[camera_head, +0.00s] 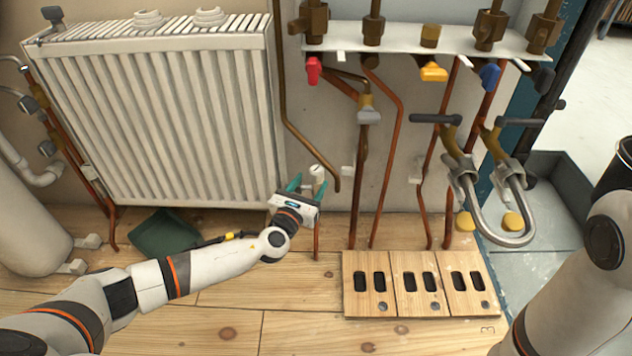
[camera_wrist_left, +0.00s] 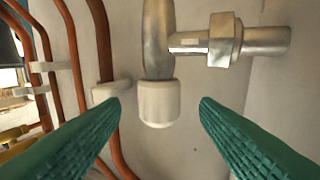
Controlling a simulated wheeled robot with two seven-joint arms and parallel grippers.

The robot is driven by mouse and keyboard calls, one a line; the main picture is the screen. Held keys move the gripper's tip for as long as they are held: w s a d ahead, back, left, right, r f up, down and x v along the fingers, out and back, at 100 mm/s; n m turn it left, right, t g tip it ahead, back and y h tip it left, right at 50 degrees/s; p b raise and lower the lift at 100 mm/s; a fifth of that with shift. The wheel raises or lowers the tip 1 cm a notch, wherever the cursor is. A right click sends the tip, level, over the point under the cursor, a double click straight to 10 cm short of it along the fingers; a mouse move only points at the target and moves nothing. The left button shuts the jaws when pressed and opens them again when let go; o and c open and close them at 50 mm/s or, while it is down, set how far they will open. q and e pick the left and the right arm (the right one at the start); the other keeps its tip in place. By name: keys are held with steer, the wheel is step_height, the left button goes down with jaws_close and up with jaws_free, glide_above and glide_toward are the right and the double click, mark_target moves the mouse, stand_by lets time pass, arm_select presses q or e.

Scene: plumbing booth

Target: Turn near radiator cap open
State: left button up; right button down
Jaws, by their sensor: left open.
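The near radiator cap (camera_head: 317,171) is a small white cylinder at the lower right corner of the white radiator (camera_head: 160,125). In the left wrist view the white cap (camera_wrist_left: 158,104) sits on the end of a metal valve pipe with a hex fitting. My left gripper (camera_head: 307,187) is open at the cap, with its teal fingers spread. In the left wrist view the fingertips (camera_wrist_left: 160,106) lie on either side of the cap, with a visible gap on each side. My right arm shows at the right edge, but its gripper is out of view.
Copper pipes (camera_head: 391,155) run down the wall right of the cap, and more show in the left wrist view. A manifold shelf (camera_head: 400,36) with coloured handles is above. A wooden panel with slots (camera_head: 408,300) lies on the floor. A green dustpan (camera_head: 165,233) lies below the radiator.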

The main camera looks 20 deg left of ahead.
mark_target(314, 178)
arm_select(q)
steer(key=shift+w+d+b, duration=0.15)
steer(key=shift+w+b, duration=0.25)
steer(key=shift+w, duration=0.65)
steer(key=shift+w+d+b, duration=0.1)
steer(key=shift+w+b, duration=0.25)
steer(key=shift+w, duration=0.7)
steer(key=shift+c, duration=0.4)
steer(key=c, duration=0.9)
